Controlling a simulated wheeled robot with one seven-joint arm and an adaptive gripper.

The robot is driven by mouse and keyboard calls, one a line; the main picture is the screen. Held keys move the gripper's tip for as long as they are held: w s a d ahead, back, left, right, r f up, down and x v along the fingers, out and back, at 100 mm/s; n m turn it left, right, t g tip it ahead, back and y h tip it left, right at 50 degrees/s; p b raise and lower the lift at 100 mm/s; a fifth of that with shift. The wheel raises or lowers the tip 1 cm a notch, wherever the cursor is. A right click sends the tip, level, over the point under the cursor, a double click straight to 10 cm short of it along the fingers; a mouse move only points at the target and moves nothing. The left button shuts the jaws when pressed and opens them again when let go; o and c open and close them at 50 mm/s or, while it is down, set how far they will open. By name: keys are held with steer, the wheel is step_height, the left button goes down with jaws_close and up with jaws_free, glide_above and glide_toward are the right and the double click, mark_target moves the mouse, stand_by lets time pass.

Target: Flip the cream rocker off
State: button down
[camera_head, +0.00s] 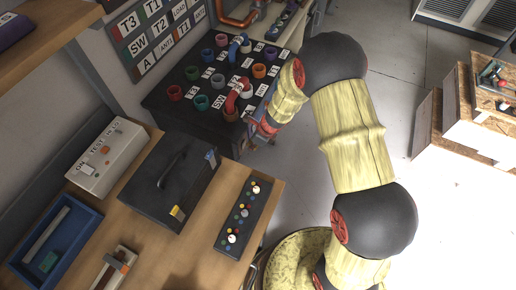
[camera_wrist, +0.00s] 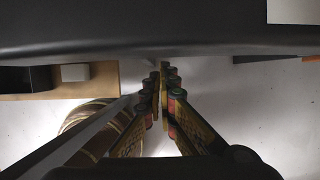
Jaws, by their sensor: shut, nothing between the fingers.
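A pale off-white switch box (camera_head: 105,157) with labels, one reading ON, and a small orange part sits at the left of the wooden bench. I cannot clearly make out which part of it is a cream rocker, or whether it is on or off. My gripper (camera_wrist: 161,92) shows in the wrist view with its striped fingers together and nothing between them. In the head view it is mostly hidden beyond my forearm, near the right side of the black socket panel, well apart from the switch box.
A black case (camera_head: 172,180) lies right of the switch box. A strip with knobs (camera_head: 243,214) and a blue tray (camera_head: 58,240) are also on the bench. The black socket panel (camera_head: 160,100) with colored sockets and cables stands behind. Wooden steps (camera_head: 460,130) stand right; the floor between is clear.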

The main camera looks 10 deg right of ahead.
steer(key=shift+w+a, duration=0.1)
steer(key=shift+a, duration=0.05)
steer(key=shift+w+a+r+p, duration=0.25)
steer(key=shift+a+p, duration=0.1)
steer(key=shift+p, duration=0.15)
steer(key=shift+r+p, duration=0.8)
steer(key=shift+p, duration=0.05)
